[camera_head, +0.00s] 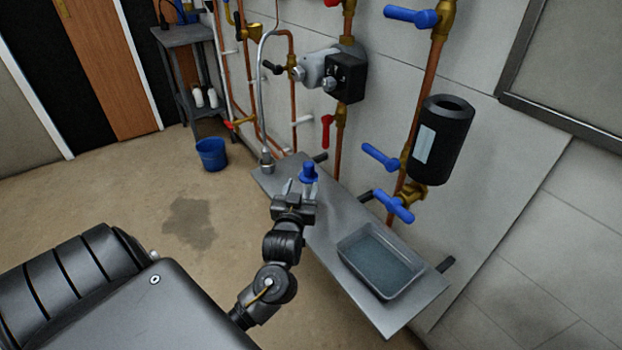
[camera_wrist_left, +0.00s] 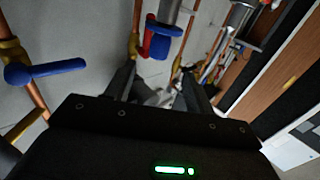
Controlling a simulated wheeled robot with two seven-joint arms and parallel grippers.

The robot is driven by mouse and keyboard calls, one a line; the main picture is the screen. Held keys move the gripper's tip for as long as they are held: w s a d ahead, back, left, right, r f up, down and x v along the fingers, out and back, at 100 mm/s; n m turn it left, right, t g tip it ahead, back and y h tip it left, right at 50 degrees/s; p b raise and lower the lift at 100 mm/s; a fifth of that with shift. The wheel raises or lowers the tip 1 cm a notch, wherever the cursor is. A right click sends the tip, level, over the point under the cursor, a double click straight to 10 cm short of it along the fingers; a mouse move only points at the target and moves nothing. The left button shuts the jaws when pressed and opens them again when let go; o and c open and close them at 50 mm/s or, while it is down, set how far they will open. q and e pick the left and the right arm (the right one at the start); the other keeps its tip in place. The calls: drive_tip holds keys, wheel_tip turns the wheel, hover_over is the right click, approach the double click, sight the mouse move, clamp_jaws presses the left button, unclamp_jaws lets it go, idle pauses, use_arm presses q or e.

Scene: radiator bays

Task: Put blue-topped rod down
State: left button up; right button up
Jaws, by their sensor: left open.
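The blue-topped rod (camera_head: 308,172) shows at the far part of the grey wall shelf, just beyond my left gripper. Its lower part is hidden behind the gripper, so I cannot tell whether it touches the shelf. In the left wrist view a blue and silver piece (camera_wrist_left: 160,46), apparently its top, shows above the fingers. My right gripper is not in view.
The grey shelf (camera_head: 325,235) holds a tray of liquid (camera_head: 378,262) at its near end. A hose with a metal end (camera_head: 267,160) hangs near the far end. Pipes with blue and red valve handles (camera_head: 382,157) line the wall. A blue bucket (camera_head: 211,153) stands on the floor.

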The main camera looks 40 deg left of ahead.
sight(307, 169)
use_arm(q)
drive_tip(key=x, duration=0.4)
drive_tip(key=shift+w+f, duration=0.1)
drive_tip(key=shift+r+b+x, duration=0.15)
drive_tip(key=shift+x, duration=1.25)
drive_tip(key=shift+r+b+x, duration=0.15)
drive_tip(key=shift+x, duration=1.2)
clamp_jaws()
